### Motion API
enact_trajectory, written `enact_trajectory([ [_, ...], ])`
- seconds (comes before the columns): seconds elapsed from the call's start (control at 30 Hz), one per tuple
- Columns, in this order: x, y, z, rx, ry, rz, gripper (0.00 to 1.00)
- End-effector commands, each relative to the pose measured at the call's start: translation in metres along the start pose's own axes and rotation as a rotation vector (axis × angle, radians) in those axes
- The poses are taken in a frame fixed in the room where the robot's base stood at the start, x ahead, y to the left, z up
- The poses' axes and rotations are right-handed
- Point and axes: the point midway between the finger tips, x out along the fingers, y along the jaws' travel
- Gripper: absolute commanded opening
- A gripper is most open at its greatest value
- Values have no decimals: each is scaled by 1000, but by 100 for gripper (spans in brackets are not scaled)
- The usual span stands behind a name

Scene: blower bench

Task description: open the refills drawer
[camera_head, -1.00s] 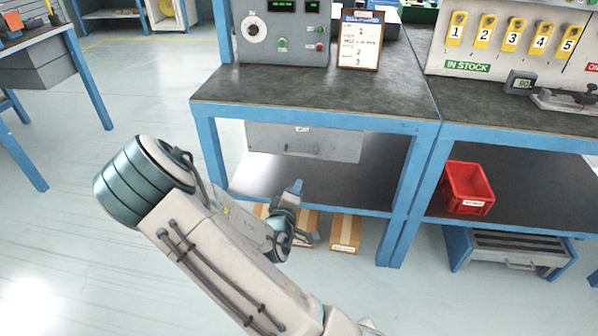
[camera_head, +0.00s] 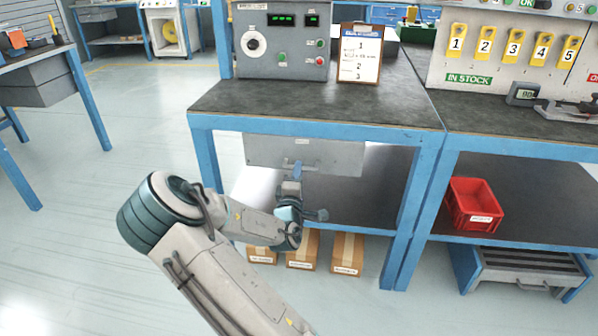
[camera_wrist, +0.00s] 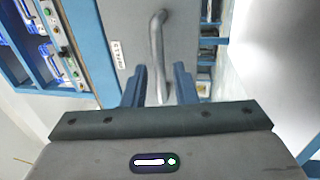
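A grey drawer (camera_head: 340,156) hangs under the dark top of the middle bench, and its front looks closed. It carries a small white label, too small to read in the head view. The same drawer front (camera_wrist: 183,40) fills the upper middle of the wrist view, with its bar handle (camera_wrist: 157,42) running up the picture. My gripper (camera_head: 298,166) is in front of the drawer at handle height. In the wrist view its two blue fingers (camera_wrist: 160,75) stand apart, with the near end of the handle showing between them. I cannot tell whether they touch it.
Cardboard boxes (camera_head: 303,262) stand on the floor below. A red bin (camera_head: 474,204) sits on the right bench's shelf. The floor at left is open.

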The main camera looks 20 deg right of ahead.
Motion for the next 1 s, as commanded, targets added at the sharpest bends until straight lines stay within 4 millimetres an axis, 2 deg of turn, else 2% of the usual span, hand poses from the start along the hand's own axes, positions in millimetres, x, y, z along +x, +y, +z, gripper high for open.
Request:
enact_trajectory([
  [0.1,15,-1,0,2,-1,1,26],
  [0.2,22,-1,0,2,0,0,26],
  [0.53,26,0,0,2,0,-1,26],
  [0.57,25,0,0,2,0,-1,20],
  [0.63,25,0,0,1,0,-1,0],
  [1.0,20,1,-3,1,1,-1,0],
])
